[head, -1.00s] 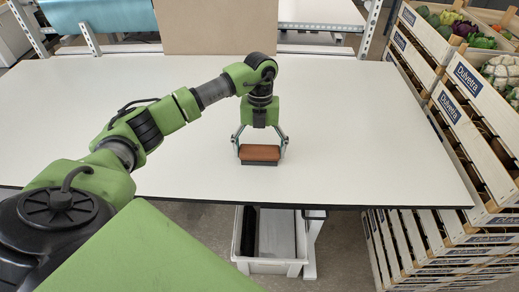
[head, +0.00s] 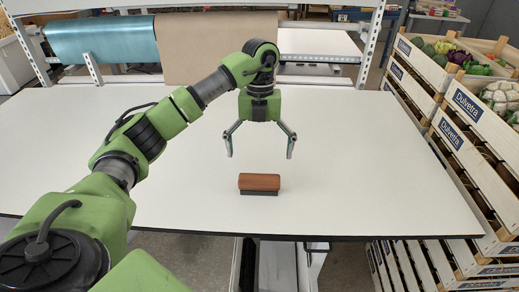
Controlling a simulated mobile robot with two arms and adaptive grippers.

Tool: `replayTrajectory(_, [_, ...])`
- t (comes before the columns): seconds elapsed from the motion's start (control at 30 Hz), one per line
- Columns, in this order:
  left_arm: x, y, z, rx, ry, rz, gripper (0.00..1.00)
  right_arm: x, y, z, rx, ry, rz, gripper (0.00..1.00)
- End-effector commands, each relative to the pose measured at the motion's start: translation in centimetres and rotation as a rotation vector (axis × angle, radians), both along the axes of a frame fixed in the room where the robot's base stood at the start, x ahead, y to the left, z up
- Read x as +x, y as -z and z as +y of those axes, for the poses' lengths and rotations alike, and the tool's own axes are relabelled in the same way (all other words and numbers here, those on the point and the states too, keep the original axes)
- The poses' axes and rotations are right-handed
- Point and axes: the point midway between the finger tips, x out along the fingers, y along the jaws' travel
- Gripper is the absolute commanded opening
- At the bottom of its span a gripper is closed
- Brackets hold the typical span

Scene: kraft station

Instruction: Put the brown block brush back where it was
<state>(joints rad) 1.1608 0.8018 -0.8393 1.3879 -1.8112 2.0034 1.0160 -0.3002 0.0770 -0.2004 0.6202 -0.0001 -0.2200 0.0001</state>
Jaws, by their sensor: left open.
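The brown block brush (head: 259,183) lies on the white table (head: 380,165) near its front edge, with its brown block on top and its dark bristle side below. My left gripper (head: 260,155) is open and empty above and slightly behind the brush, pointing down with its two fingers spread wide. A gap of bare table shows between the fingertips and the brush. My right gripper is not in the head view.
Wooden crates of vegetables (head: 440,135) stand along the table's right side. Rolls of teal (head: 102,38) and brown paper (head: 216,45) hang behind the table. A pale bin (head: 277,268) sits under the front edge. The table's right half is clear.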

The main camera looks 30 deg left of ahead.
Motion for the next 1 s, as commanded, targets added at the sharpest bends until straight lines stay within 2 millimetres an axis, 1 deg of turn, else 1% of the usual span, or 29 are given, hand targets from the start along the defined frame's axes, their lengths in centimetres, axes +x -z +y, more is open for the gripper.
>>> replayTrajectory(0.03, [0.2,-0.8,0.1,0.000,0.000,-0.005,1.00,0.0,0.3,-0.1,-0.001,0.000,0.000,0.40])
replayTrajectory(0.1, [0.3,-1.7,0.2,0.001,0.000,-0.003,1.00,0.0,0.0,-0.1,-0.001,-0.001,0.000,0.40])
replayTrajectory(0.3, [0.4,-2.9,0.3,0.000,-0.001,-0.001,1.00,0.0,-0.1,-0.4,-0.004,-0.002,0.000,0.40])
replayTrajectory(1.0, [0.4,-2.9,0.2,-0.001,0.000,-0.001,1.00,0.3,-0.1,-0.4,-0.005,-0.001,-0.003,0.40])
